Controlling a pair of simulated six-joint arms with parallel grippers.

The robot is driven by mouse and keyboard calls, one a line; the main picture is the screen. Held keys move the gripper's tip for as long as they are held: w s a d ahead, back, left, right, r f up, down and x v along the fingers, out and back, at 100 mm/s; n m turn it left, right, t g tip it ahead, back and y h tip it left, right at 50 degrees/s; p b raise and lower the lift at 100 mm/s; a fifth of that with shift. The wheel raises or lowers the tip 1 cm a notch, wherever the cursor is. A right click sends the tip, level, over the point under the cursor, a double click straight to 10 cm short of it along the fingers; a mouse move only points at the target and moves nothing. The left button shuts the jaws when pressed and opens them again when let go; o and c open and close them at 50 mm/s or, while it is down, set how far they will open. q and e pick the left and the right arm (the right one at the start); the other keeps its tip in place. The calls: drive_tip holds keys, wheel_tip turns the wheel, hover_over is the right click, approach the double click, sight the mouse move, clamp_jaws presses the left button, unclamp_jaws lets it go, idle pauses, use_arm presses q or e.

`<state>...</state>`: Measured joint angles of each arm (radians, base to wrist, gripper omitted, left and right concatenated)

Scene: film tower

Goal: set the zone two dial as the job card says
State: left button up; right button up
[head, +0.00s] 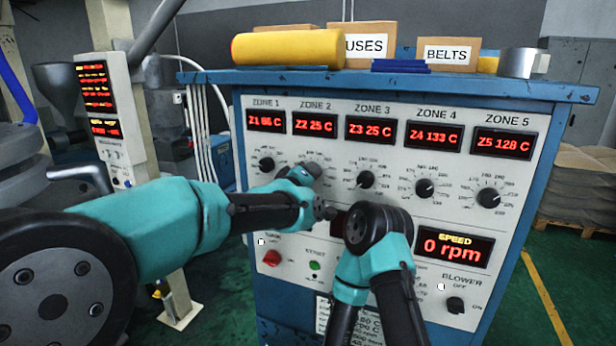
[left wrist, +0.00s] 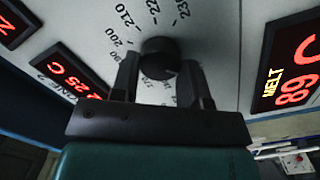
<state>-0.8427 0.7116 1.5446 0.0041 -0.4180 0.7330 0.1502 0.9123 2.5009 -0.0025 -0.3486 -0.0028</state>
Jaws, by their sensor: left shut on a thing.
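The zone two dial (left wrist: 158,57) is a black round knob in the left wrist view, with printed numbers such as 200, 210 and 230 around it. My left gripper (left wrist: 160,72) has one finger on each side of the knob and is shut on it. I cannot read its pointer. In the head view my left wrist hides this dial, below the red Z2 25 C display (head: 315,125). A white card (head: 366,322) with printed temperatures is low on the panel, partly behind my right arm, mostly unreadable. My right gripper's fingers do not show.
My right arm stands before the panel's middle.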

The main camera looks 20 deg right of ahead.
use_arm(q)
drive_tip(key=m, duration=1.1)
drive_tip(key=shift+r+y, duration=0.15)
drive_tip(key=shift+y, duration=0.25)
idle(0.4)
drive_tip(key=o, duration=0.9)
drive_tip(key=shift+s, duration=0.1)
drive_tip(key=v, duration=1.7)
drive_tip(key=shift+s, duration=0.1)
